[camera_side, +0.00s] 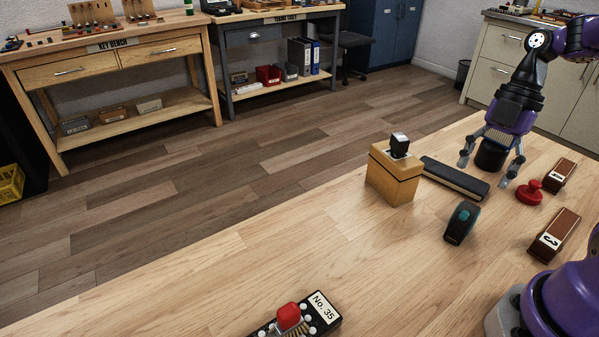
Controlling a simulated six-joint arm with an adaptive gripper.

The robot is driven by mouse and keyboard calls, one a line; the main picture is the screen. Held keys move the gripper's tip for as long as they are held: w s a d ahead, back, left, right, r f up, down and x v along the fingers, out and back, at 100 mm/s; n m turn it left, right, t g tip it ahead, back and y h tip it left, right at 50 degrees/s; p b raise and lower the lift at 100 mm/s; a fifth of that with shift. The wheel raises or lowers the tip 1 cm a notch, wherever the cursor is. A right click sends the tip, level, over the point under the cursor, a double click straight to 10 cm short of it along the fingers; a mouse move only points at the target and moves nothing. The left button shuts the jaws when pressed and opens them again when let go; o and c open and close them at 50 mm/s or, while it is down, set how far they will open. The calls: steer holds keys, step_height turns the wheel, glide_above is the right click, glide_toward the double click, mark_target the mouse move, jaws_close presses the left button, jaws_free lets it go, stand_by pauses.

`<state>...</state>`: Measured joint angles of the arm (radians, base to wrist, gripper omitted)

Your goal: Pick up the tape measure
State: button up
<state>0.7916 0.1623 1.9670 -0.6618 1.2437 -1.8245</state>
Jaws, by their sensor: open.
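The tape measure appears to be the dark rounded object with a teal face (461,223), standing on the wooden table right of centre. My gripper (488,172) is open, pointing down over the far part of the table, behind and to the right of the tape measure and apart from it. A black cylindrical object (490,157) shows between its fingers. I cannot tell whether the fingers touch it.
A wooden block with a black-topped piece (394,172), a long dark bar (455,178), a red knob (529,192) and brown numbered blocks (554,235) stand nearby. A black "No. 35" piece (318,309) lies at the front. The table's left-middle (330,240) is clear.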

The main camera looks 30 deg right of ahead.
mark_target(470, 206)
steer(key=shift+s+d+f+n, duration=0.2)
steer(key=shift+d+f+n, duration=0.1)
steer(key=shift+d+n, duration=0.1)
steer(key=shift+y, duration=0.3)
steer(key=x, duration=0.4)
steer(key=shift+s+f, duration=0.1)
steer(key=shift+f, duration=0.2)
steer(key=x, duration=0.5)
steer(key=shift+f, duration=0.45)
jaws_close()
